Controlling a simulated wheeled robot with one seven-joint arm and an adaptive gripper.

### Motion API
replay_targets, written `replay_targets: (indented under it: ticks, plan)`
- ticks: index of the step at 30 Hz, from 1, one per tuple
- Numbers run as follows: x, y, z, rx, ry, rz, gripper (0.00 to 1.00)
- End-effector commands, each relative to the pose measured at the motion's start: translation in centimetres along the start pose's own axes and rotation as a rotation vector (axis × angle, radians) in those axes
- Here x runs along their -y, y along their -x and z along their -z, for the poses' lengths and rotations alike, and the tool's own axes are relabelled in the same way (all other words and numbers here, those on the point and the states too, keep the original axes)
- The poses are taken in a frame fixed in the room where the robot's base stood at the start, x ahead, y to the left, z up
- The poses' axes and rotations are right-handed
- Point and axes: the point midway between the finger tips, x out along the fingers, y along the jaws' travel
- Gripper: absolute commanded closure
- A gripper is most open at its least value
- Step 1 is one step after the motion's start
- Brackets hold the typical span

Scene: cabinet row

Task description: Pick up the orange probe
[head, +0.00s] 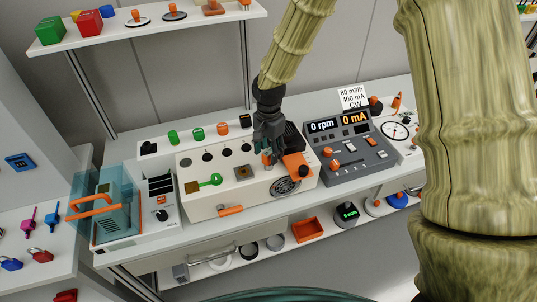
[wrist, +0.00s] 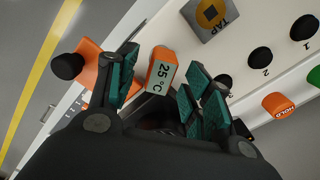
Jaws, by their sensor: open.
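The orange probe (wrist: 161,70), with a grey display reading 25 °C, stands on the white console in the wrist view. My gripper (wrist: 160,88) is open, with its green finger pads on either side of the probe's head; gaps show between the pads and the probe. In the head view my gripper (head: 267,148) points down over the console's right half. A small orange part of the probe (head: 267,159) shows by the fingertips there; its lower part is hidden.
The white console (head: 205,183) has a green key, black numbered knobs and a square TAP button (wrist: 211,13). An orange block with a black knob (head: 298,166) sits close right of my gripper. A grey instrument box (head: 350,158) stands further right.

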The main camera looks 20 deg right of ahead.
Motion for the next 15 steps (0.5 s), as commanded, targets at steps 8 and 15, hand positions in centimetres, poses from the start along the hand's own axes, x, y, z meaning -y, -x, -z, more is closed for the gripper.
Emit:
replay_targets:
  ticks: [8,15]
  plan:
    - [0.1,-2.2,-0.1,0.000,0.001,0.000,0.50]
    - [0.1,-2.8,-0.1,0.000,0.000,0.001,0.50]
